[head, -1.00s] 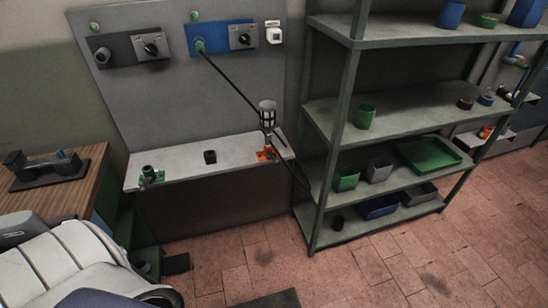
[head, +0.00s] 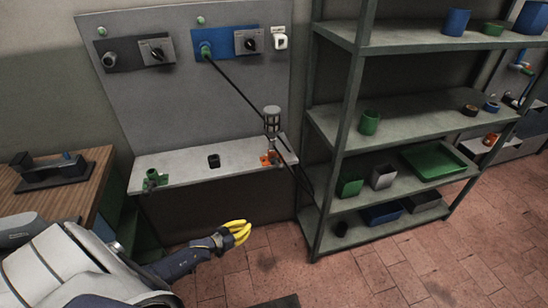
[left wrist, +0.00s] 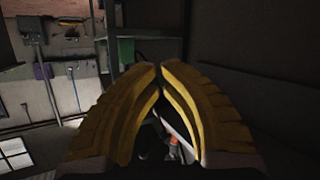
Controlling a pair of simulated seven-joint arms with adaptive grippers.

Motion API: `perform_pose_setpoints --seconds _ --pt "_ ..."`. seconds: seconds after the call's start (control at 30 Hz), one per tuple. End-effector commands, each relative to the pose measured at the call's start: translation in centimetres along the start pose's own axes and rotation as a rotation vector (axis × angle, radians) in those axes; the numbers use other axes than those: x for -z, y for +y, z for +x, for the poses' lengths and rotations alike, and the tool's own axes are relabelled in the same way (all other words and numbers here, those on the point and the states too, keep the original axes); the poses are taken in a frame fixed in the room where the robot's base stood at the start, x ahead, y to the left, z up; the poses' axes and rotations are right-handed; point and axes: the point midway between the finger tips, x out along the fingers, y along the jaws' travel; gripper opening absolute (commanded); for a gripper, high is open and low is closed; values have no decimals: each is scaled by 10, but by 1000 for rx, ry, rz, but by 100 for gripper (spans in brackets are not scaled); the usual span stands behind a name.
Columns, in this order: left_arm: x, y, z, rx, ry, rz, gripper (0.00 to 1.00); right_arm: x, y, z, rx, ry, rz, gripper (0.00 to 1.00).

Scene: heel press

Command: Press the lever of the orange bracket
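The orange bracket (head: 268,159) sits at the right end of the grey ledge under the upright panel in the head view. A grey cylinder with a cage-like body (head: 272,121) stands upright at the bracket, and the two overlap in the view. The lever is too small to make out. My left gripper (head: 243,232), with yellow fingers, is in front of and below the ledge, well apart from the bracket. In the left wrist view its fingertips (left wrist: 161,66) meet, with nothing seen held between them. A small orange patch shows between the fingers lower down. My right gripper is not in view.
A green bracket (head: 154,180) and a black cup (head: 214,161) are on the same ledge. A black cable hangs from the blue panel box (head: 212,45) across to the ledge's right end. A metal shelf unit (head: 345,130) stands close on the right. The floor in front is open.

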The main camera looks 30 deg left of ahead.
Motion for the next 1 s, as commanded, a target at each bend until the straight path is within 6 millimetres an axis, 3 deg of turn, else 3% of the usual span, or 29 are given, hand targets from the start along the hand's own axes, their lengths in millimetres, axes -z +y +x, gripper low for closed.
perform_pose_setpoints --seconds 0.03,0.2,0.3,0.43,0.53,0.7,1.0 --pt "42 -7 7 -47 60 -5 0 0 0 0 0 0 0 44" --pt "162 -7 12 -240 215 -55 0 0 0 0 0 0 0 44" --pt "220 0 5 -358 269 -80 0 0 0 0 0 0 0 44" --pt "280 4 -7 -479 301 -130 0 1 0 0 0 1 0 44" --pt "307 -1 -12 -517 303 -184 0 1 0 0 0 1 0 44" --pt "332 -9 -16 -536 303 -252 0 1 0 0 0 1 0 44" --pt "341 -13 -18 -541 301 -281 0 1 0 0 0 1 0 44"
